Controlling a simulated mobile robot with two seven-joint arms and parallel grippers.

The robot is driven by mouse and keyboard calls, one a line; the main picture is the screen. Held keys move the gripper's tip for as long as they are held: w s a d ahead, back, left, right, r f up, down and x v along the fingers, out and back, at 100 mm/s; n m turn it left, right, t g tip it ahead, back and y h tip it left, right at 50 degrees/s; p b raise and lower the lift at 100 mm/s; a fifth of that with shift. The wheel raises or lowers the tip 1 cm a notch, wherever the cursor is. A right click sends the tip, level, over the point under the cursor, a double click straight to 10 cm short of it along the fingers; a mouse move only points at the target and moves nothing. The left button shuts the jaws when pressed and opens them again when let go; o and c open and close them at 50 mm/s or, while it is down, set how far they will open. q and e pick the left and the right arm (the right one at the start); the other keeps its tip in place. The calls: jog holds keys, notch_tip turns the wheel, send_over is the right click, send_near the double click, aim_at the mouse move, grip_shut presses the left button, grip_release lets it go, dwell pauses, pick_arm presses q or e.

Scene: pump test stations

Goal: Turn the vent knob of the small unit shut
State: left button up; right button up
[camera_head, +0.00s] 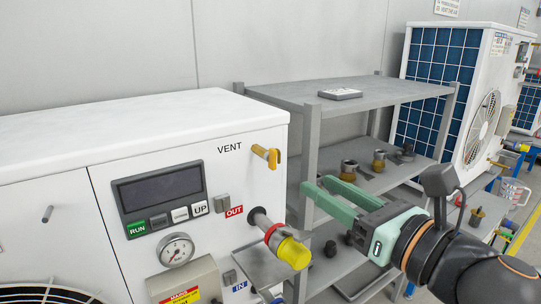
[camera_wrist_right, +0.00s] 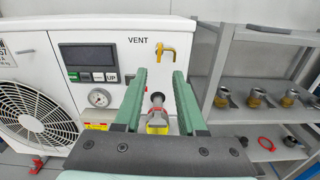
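The small unit (camera_head: 110,125) is a white cabinet at the left of the head view. Its brass-yellow vent knob (camera_head: 266,156) sticks out of the upper right of the front panel, right of the word VENT. My left gripper is not in view.
Below the knob, the OUT port with a yellow cap (camera_head: 291,252) juts from the panel. A gauge (camera_head: 177,250) and a display (camera_head: 160,189) are to its left. A grey shelf (camera_head: 340,100) with brass fittings stands close on the right. Another white unit (camera_head: 485,110) is beyond it.

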aim_at(276, 159)
jog(key=p+x, duration=0.1)
jog(key=x, duration=1.1)
grip_shut()
dwell(0.4)
